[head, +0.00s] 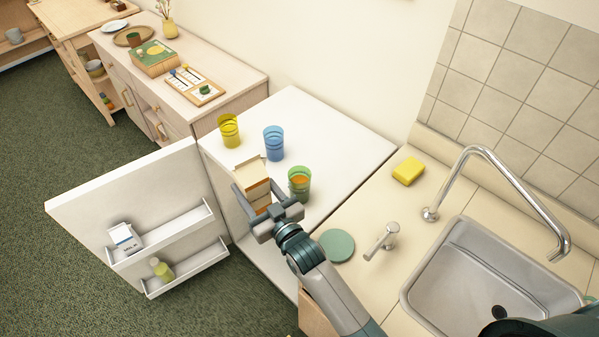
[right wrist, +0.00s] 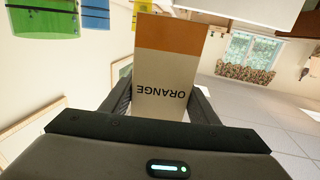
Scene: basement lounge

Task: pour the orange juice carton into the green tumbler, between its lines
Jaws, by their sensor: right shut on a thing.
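The orange juice carton (head: 252,181) is white with an orange band and looks roughly upright at the front edge of the white top. Its "ORANGE" label shows in the right wrist view (right wrist: 165,75). My right gripper (head: 264,206) is shut on the carton. I cannot tell whether the carton touches the top. The green tumbler (head: 299,188) stands upright just right of the carton, apart from it, with orange liquid inside. I cannot tell where the liquid level lies against its lines. My left gripper is not in view.
A blue tumbler (head: 273,142) and a yellow tumbler (head: 229,130) stand behind on the white top (head: 335,140). An open white door (head: 120,195) with shelves juts left. To the right are a yellow sponge (head: 408,170), green disc (head: 337,245), tap (head: 480,155) and sink (head: 470,270).

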